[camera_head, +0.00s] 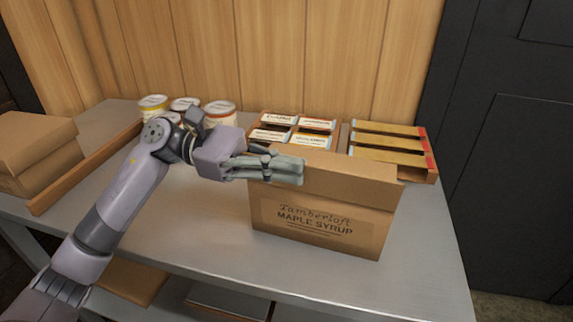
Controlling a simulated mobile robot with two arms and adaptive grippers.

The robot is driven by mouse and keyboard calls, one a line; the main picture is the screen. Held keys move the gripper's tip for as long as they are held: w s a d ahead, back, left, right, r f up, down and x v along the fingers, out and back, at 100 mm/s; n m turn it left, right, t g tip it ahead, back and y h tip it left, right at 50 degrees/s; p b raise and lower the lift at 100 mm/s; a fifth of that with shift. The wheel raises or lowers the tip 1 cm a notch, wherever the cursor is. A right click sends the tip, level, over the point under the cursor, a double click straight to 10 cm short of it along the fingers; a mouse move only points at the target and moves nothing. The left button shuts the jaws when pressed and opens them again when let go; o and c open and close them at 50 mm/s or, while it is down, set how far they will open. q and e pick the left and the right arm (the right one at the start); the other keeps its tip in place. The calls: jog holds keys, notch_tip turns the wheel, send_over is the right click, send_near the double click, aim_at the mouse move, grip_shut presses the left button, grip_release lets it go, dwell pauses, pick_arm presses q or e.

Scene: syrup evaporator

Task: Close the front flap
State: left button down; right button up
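A brown cardboard box (318,232) printed "Tamberloft Maple Syrup" stands on the grey table. Its front flap (345,180) rises above the printed front face, and a fold line runs between them. My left gripper (299,172) is at the left part of the flap, fingers pointing right, covering some of it. The fingers look together, with nothing seen between them. Whether they touch the flap cannot be told. The inside of the box is hidden behind the flap. My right gripper is not in view.
Behind the box are a tray with labelled cartons (316,121) and a tray of long yellowish packs (388,143). Several cans (221,110) stand back left. Brown boxes (38,145) and a wooden rail (85,170) lie left. The grey table (190,240) is clear front left.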

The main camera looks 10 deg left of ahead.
pick_arm(q)
jog(key=c, duration=2.3)
grip_release()
jog(key=o, duration=0.5)
jog(key=shift+c, duration=0.2)
jog(key=w+a, duration=0.1)
jog(key=a, duration=1.1)
